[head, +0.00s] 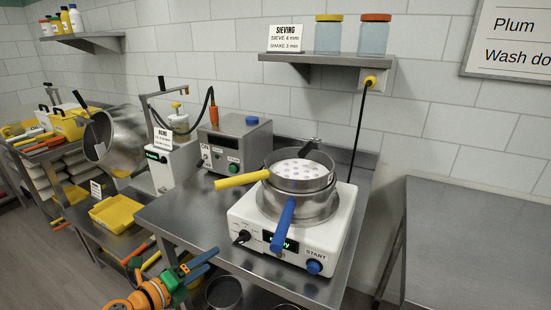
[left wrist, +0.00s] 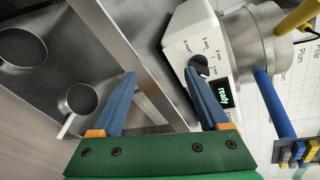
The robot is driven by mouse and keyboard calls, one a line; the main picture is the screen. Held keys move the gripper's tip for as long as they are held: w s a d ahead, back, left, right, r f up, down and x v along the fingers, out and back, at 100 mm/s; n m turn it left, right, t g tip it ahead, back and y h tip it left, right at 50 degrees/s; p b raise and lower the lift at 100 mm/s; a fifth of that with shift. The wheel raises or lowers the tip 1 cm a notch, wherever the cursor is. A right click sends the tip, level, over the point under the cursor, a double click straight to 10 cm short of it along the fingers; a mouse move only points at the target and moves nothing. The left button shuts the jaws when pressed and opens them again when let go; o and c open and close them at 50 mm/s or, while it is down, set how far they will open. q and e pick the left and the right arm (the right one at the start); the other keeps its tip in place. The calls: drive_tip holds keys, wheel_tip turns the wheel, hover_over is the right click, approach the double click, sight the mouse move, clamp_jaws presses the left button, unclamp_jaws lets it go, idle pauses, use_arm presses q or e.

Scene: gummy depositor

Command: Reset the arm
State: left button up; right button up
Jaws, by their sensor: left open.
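My left gripper (head: 212,264) is open at the front edge of the steel table, low and left of the white sieve shaker (head: 255,236). In the left wrist view its two blue fingers (left wrist: 160,74) stand apart with nothing between them. The shaker's panel and lit green display show just beyond the right finger, which overlaps the panel's edge in the picture. A steel sieve stack (head: 300,205) sits on the shaker, with a yellow handle (head: 243,180) and a blue handle (head: 284,225). Pale round pieces lie in the top sieve. My right gripper is not seen.
A grey control box (head: 236,145) and a steel drum (head: 113,137) stand to the left, with a yellow tray (head: 117,213) below. Round steel pans (head: 224,291) lie under the table. A wall shelf (head: 312,60) holds two jars. The right-hand table (head: 470,250) is bare.

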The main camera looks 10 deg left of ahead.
use_arm(q)
drive_tip(key=s+a+f+n+g+y, duration=0.1)
drive_tip(key=s+a+f+n+y, duration=0.1)
drive_tip(key=s+f+n, duration=0.45)
drive_tip(key=s+a+f+n+g+y, duration=0.15)
drive_tip(key=f+n, duration=0.25)
drive_tip(key=f, duration=0.6)
drive_tip(key=s+a+f+n+g+y, duration=0.1)
drive_tip(key=s+f+n+g+y, duration=0.15)
drive_tip(key=s+f+n, duration=0.4)
drive_tip(key=s+d+f+n+g, duration=0.2)
drive_tip(key=s+f, duration=0.3)
drive_tip(key=s, duration=0.4)
drive_tip(key=s+d+f+n+g, duration=0.3)
drive_tip(key=s+f, duration=0.1)
drive_tip(key=s, duration=0.5)
drive_tip(key=s+d+f+n+g, duration=0.2)
drive_tip(key=s+f, duration=0.3)
drive_tip(key=s, duration=0.3)
drive_tip(key=shift+s+d+f+n, duration=0.4)
drive_tip(key=shift+d+n, duration=0.2)
drive_tip(key=shift+d, duration=0.15)
drive_tip(key=shift+w, duration=0.1)
